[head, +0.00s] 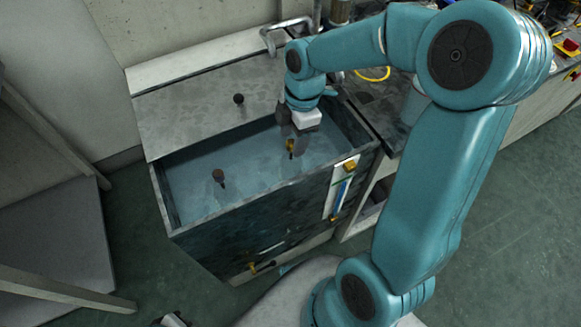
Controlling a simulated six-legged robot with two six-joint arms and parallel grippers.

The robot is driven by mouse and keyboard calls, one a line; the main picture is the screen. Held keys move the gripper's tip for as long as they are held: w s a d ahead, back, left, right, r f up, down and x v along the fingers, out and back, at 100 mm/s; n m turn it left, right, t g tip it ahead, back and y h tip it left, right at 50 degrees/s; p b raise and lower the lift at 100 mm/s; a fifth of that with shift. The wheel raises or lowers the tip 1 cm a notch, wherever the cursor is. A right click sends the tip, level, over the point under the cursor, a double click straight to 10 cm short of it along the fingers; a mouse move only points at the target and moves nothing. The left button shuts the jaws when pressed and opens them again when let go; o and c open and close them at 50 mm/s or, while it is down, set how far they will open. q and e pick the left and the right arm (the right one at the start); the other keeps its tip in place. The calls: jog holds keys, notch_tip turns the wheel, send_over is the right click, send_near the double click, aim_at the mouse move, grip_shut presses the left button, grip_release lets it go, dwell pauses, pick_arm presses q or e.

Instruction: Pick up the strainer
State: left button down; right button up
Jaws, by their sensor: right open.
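My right gripper (294,142) reaches down into the open part of a dark water tank (225,212). It is open. A small brass-yellow piece (290,147) shows at its fingers. It may be part of the strainer, but the fingers hide most of it and I cannot tell whether they touch it. A brown round object with a dark stem (218,175) is in the water to the left, apart from the gripper. A small piece of what looks like my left gripper (172,321) shows at the bottom edge, its fingers not clear.
A grey lid (195,112) with a black knob (238,99) covers the tank's back part. A metal pipe (285,27) bends behind it. A counter (385,110) stands at right.

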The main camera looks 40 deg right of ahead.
aim_at(291, 162)
jog(key=shift+a+f, duration=0.15)
jog(key=shift+f, duration=0.3)
jog(key=f, duration=0.2)
jog(key=f+b, duration=0.1)
jog(key=f, duration=0.2)
jog(key=shift+w+f, duration=0.2)
jog(key=shift+f, duration=0.1)
grip_shut()
